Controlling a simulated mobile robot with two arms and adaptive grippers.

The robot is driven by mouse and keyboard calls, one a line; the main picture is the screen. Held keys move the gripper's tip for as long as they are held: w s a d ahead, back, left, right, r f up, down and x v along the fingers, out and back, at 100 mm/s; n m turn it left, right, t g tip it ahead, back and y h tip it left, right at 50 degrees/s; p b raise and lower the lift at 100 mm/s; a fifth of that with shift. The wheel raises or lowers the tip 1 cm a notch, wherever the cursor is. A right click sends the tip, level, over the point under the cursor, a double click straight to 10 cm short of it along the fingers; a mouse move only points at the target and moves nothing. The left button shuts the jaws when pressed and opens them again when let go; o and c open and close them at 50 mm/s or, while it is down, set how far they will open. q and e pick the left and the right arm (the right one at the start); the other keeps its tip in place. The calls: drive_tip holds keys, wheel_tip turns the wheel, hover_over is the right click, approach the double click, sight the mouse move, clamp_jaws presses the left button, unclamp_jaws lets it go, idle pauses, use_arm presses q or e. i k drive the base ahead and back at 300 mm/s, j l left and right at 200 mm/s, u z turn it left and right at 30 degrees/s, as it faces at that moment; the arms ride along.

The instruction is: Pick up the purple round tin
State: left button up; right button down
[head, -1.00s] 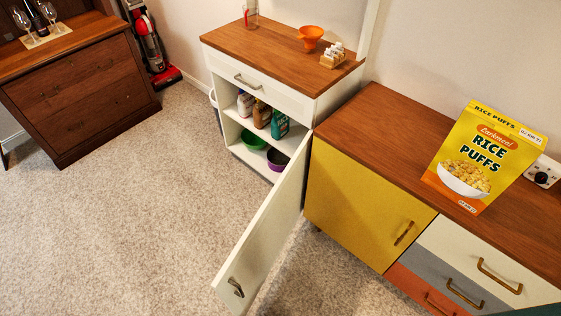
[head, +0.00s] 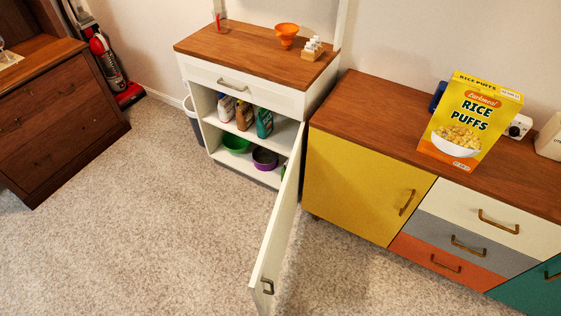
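The purple round tin (head: 265,160) sits on the bottom shelf of the white hutch (head: 240,77), to the right of a green bowl-like thing (head: 236,144). It looks open-topped and dark inside. The hutch door (head: 277,228) is swung open toward me and stands just right of the tin. A small part of another green thing shows beside the tin at the door's edge, mostly hidden. Neither of my grippers is in the head view.
Several bottles (head: 244,115) stand on the shelf above. An orange funnel (head: 286,35) is on the hutch top. A cereal box (head: 469,125) stands on the sideboard (head: 385,105) at the right. A dark wooden chest (head: 60,110) is at the left. Carpet (head: 150,215) between is clear.

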sight(265, 160)
drive_tip(key=i+j+z, duration=0.25)
drive_tip(key=j+z, duration=0.15)
drive_tip(key=j, duration=0.3)
drive_tip(key=i+j+z, duration=0.2)
drive_tip(key=j+z, duration=0.2)
drive_tip(key=j, duration=0.4)
drive_tip(key=j+z, duration=0.45)
drive_tip(key=j, duration=0.3)
drive_tip(key=j+z, duration=0.4)
drive_tip(key=j, duration=0.45)
